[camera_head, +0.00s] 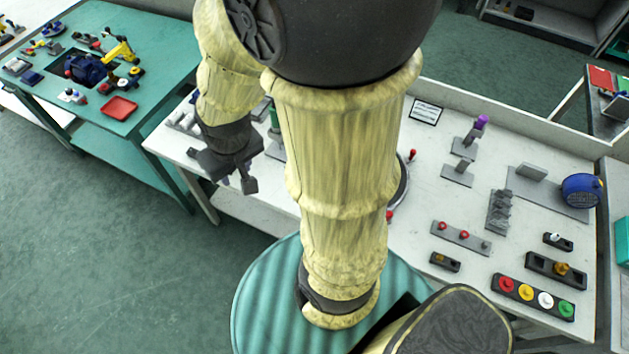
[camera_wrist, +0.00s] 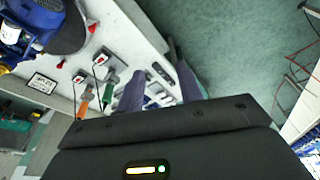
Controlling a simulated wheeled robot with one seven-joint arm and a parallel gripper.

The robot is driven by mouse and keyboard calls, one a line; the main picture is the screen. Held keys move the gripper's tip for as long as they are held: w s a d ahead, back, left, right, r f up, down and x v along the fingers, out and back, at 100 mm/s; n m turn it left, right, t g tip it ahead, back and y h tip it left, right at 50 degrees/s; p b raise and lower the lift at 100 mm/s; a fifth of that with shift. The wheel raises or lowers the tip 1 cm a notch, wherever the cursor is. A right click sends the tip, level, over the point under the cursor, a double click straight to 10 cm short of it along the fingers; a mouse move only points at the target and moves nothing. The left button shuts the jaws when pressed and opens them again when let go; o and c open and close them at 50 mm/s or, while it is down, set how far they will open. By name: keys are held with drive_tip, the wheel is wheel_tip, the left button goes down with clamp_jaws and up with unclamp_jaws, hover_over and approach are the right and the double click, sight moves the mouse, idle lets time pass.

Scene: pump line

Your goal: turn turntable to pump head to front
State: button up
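The turntable is mostly hidden behind my arm in the head view. Only a strip of its dark rim (camera_head: 404,185) shows, with red knobs (camera_head: 412,155) beside it. In the wrist view the grey disc of the turntable (camera_wrist: 72,38) is at the upper left, with a red knob (camera_wrist: 92,27) at its edge. A blue pump (camera_wrist: 30,28) stands on it, cut off by the picture edge; I cannot tell which way its head faces. My gripper (camera_head: 237,184) is open and empty above the bench's left end, apart from the turntable. Its spread fingers also show in the wrist view (camera_wrist: 160,74).
The white bench (camera_head: 425,205) carries grey fixtures, a blue motor-like part (camera_head: 581,191) and a coloured button strip (camera_head: 533,296) at right. A green table (camera_head: 160,80) with parts stands at left. Floor at left is clear.

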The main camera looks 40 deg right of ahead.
drive_tip(key=shift+o, duration=0.5)
drive_tip(key=shift+f+b, duration=0.35)
drive_tip(key=shift+f, duration=0.1)
drive_tip(key=w+d+f+n+g+h+b, duration=0.1)
drive_tip(key=d+f+n+g+h+b, duration=0.25)
drive_tip(key=f+b, duration=0.7)
drive_tip(key=d+f+n+g+h+b, duration=0.25)
drive_tip(key=f+n+g+b, duration=0.2)
drive_tip(key=f+b, duration=0.6)
drive_tip(key=w+f+n+h+b, duration=0.1)
drive_tip(key=w+f+h+b, duration=0.1)
drive_tip(key=f+h+b, duration=0.1)
drive_tip(key=w+d+f+n+g+h+b, duration=0.1)
drive_tip(key=w+f+n+h+b, duration=0.1)
drive_tip(key=w+f+h+b, duration=0.1)
drive_tip(key=w+f+n+h+b, duration=0.2)
drive_tip(key=f+h+b, duration=0.2)
drive_tip(key=shift+w+d+f+g+h, duration=0.1)
drive_tip(key=shift+w+d+g+h, duration=0.15)
drive_tip(key=shift+d+g+h, duration=0.05)
drive_tip(key=b+x, duration=0.1)
drive_tip(key=x, duration=1.6)
drive_tip(key=shift+s+d+b, duration=0.1)
drive_tip(key=shift+d+b, duration=0.15)
drive_tip(key=shift+b, duration=0.05)
